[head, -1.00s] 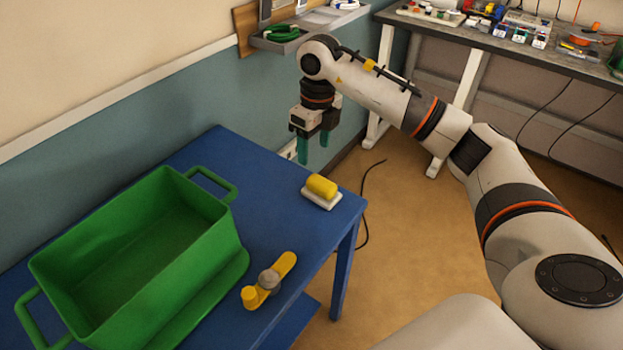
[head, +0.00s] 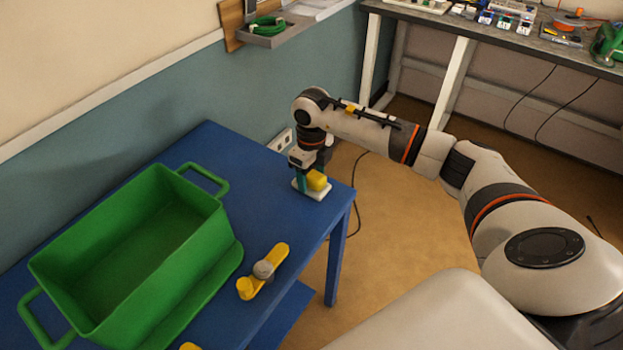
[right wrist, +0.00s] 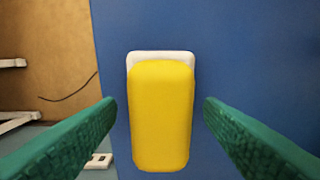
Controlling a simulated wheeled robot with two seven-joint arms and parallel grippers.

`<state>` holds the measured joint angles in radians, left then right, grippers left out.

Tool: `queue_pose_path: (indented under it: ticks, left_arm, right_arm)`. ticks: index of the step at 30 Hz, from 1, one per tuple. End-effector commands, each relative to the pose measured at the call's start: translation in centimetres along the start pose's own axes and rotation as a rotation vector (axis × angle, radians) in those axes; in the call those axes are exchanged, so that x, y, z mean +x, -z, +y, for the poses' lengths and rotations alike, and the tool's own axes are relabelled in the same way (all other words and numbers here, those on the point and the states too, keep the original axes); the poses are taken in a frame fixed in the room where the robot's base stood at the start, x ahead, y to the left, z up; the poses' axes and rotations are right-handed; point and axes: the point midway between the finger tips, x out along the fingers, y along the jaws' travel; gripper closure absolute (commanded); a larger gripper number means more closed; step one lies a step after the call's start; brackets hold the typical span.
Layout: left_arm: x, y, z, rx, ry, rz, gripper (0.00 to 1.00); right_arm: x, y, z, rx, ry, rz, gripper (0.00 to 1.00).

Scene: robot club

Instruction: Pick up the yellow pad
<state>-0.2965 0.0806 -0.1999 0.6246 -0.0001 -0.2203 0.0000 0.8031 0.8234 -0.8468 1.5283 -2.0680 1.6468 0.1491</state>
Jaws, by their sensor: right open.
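The yellow pad (head: 317,180) is a small rounded block on a white base (head: 312,194) near the far right corner of the blue table. My right gripper (head: 308,182) is down at the pad, its green fingers partly hidden by the pad and the gripper body. In the right wrist view the yellow pad (right wrist: 161,115) lies between the two open green fingers (right wrist: 160,125), with a gap on each side. The white base (right wrist: 160,56) shows past the pad's far end. My left gripper is not in view.
A green open bin (head: 130,245) with handles stands on the left of the blue table (head: 232,150). A yellow part with a grey knob (head: 263,269) lies near the table's front edge. A wall socket (head: 282,140) is behind the gripper. A workbench (head: 470,38) stands at the back right.

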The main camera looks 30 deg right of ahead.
Motion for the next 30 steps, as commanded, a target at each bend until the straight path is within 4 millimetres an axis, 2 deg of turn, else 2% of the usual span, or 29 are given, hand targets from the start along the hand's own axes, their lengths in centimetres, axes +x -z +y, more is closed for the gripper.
queue_pose_path:
  ticks: [7,8,16,25,30]
  left_arm:
    - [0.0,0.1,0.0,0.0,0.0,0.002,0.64]
    - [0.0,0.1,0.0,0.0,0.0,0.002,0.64]
    - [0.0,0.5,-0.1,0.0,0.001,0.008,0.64]
    - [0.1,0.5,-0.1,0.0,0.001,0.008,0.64]
    - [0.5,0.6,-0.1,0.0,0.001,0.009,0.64]
  right_arm:
    - [0.3,0.0,0.0,0.0,-0.001,0.001,0.38]
    - [0.3,0.0,0.0,0.0,0.0,0.001,0.41]
    - [0.2,0.0,0.0,0.0,0.0,0.001,0.86]
    - [-0.2,0.1,0.0,0.0,0.0,0.003,0.86]
    - [-2.8,0.1,0.1,0.0,-0.002,0.007,0.86]
